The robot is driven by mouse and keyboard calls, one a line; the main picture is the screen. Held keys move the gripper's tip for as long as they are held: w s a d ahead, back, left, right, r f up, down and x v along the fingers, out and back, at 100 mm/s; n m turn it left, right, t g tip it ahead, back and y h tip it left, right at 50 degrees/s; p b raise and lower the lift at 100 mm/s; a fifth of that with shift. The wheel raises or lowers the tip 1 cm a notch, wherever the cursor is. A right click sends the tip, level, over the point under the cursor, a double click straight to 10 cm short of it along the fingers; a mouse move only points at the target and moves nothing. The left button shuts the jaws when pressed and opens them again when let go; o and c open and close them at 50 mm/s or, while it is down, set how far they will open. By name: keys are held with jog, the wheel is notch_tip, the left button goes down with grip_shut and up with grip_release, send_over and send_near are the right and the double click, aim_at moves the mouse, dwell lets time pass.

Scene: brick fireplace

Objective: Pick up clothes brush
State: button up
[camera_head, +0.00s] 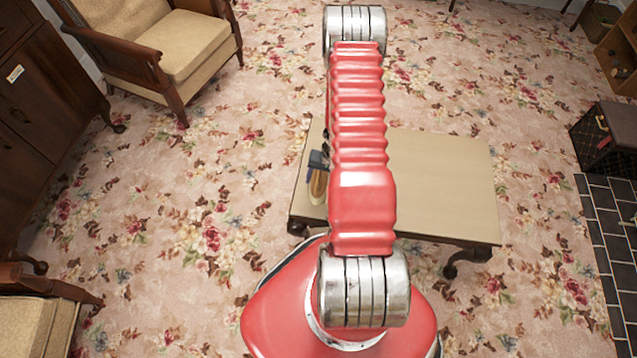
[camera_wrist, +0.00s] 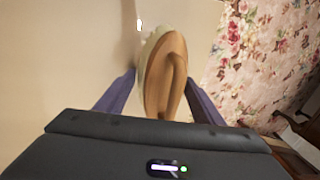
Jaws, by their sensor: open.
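The clothes brush (camera_wrist: 165,75) has a brown wooden back and pale bristles along its left side in the wrist view. It also shows in the camera_head view (camera_head: 319,187) at the left part of the low table (camera_head: 445,180). My gripper (camera_wrist: 160,82) is open, with one dark blue finger on each side of the brush's near end. Whether the fingers touch it cannot be told. In the camera_head view my red arm hides much of the gripper and the middle of the table.
The right part of the tabletop is bare. A cushioned armchair (camera_head: 185,45) and a dark wooden cabinet (camera_head: 40,100) stand at the left. A dark box (camera_head: 605,140) stands on the right by black tiles (camera_head: 610,215). Flowered carpet (camera_head: 200,200) surrounds the table.

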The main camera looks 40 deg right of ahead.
jog(key=shift+c, duration=0.6)
jog(key=c, duration=0.7)
jog(key=shift+o, duration=0.2)
jog(key=shift+r, duration=0.1)
jog(key=shift+r, duration=0.4)
jog(key=shift+c, duration=1.4)
notch_tip(320, 180, up, 9)
jog(key=shift+r, duration=0.1)
